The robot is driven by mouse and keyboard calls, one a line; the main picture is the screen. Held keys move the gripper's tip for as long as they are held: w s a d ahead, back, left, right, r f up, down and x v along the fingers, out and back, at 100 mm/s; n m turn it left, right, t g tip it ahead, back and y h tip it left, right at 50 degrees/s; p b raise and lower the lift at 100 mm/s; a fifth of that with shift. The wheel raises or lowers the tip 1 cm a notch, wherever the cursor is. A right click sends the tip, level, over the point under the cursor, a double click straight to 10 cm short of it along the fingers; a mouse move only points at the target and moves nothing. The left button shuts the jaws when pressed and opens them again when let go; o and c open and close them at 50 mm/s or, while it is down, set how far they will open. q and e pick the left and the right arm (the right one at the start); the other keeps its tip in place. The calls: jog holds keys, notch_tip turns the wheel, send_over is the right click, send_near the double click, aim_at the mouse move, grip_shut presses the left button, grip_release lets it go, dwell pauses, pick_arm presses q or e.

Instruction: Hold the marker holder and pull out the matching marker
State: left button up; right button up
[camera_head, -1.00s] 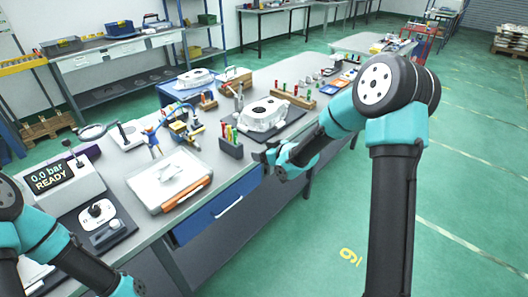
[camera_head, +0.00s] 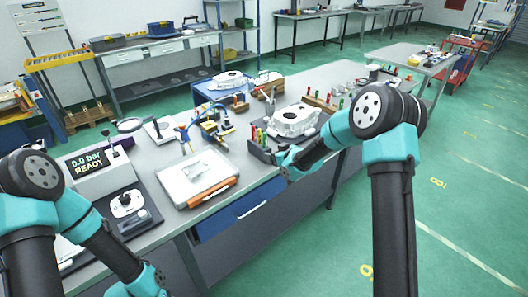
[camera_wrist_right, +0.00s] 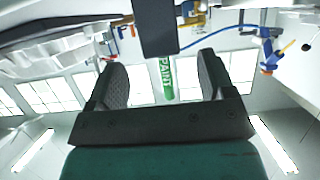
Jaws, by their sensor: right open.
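The marker holder (camera_head: 261,153) is a small dark block near the front edge of the bench. Several markers (camera_head: 257,135) with green, yellow and red colours stand in it. My right gripper (camera_head: 282,159) is close beside the holder on its right. In the right wrist view, which looks upside down, the right gripper (camera_wrist_right: 162,70) is open. A green marker with "PAINT" lettering (camera_wrist_right: 168,82) shows between its fingers, touching neither. The dark holder (camera_wrist_right: 158,28) shows above it in that picture. My left arm runs out at the bottom left; its gripper is out of view.
A pale casting (camera_head: 296,120) sits on a dark mat right behind the holder. A white case with an orange edge (camera_head: 197,180) lies left of it. A pressure unit reading READY (camera_head: 90,170) stands at the left.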

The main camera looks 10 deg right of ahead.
aim_at(259, 150)
jog(key=x, duration=0.7)
jog(key=shift+w+a+f, duration=0.1)
jog(key=shift+w, duration=0.1)
jog(key=c, duration=0.9)
pick_arm(q)
jog(key=shift+c, duration=0.3)
pick_arm(e)
jog(key=shift+c, duration=0.7)
pick_arm(q)
jog(key=c, duration=0.3)
jog(key=shift+c, duration=0.2)
